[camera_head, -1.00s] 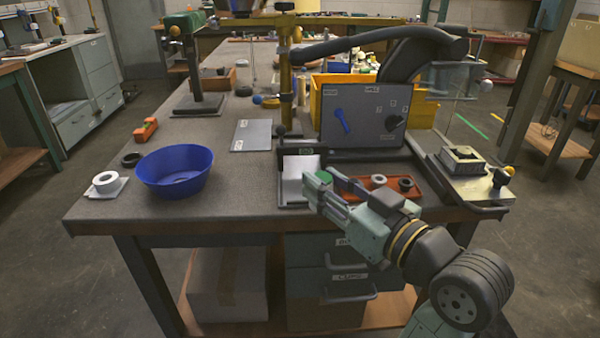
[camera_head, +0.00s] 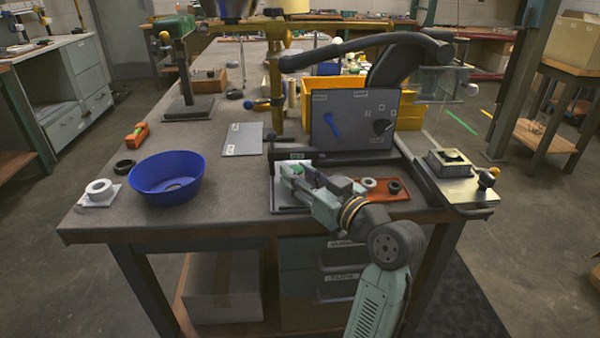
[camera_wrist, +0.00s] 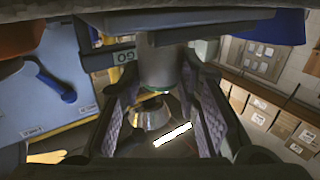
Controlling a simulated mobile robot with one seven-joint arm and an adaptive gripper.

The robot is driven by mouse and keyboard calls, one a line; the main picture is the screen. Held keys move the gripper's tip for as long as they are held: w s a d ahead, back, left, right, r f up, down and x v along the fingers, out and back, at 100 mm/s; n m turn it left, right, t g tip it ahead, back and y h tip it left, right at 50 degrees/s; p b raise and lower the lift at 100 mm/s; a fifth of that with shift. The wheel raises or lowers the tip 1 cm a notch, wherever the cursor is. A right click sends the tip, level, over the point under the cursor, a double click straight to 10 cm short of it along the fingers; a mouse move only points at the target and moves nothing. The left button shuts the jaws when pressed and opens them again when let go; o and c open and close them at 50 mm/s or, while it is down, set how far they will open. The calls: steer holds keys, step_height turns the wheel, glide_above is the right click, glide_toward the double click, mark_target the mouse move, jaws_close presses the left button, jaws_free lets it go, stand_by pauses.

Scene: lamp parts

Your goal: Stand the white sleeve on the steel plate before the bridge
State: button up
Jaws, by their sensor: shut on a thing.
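My gripper (camera_head: 297,175) is over the grey tray at the bench's front edge. In the wrist view its two fingers (camera_wrist: 163,115) are closed around a pale cylinder (camera_wrist: 163,68) with a green rim. The green end (camera_head: 297,167) also shows between the fingers in the head view. I cannot tell whether this is the white sleeve. A short white ring (camera_head: 100,187) sits on a pale square plate at the left. A flat grey metal plate (camera_head: 243,139) with a label lies on the bench before the yellow column (camera_head: 275,90).
A blue bowl (camera_head: 166,180) stands left of the grey tray (camera_head: 285,200). An orange tray (camera_head: 385,191) with small rings lies right of my gripper. A grey panel (camera_head: 350,115) stands behind it. A block on a steel base (camera_head: 468,187) is at the right. Bench between bowl and tray is bare.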

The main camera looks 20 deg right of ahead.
steer(key=shift+f, duration=0.15)
steer(key=o, duration=1.2)
steer(key=shift+c, duration=0.2)
steer(key=shift+r, duration=0.3)
steer(key=b+v, duration=0.2)
steer(key=v, duration=1)
steer(key=shift+w+f, duration=0.1)
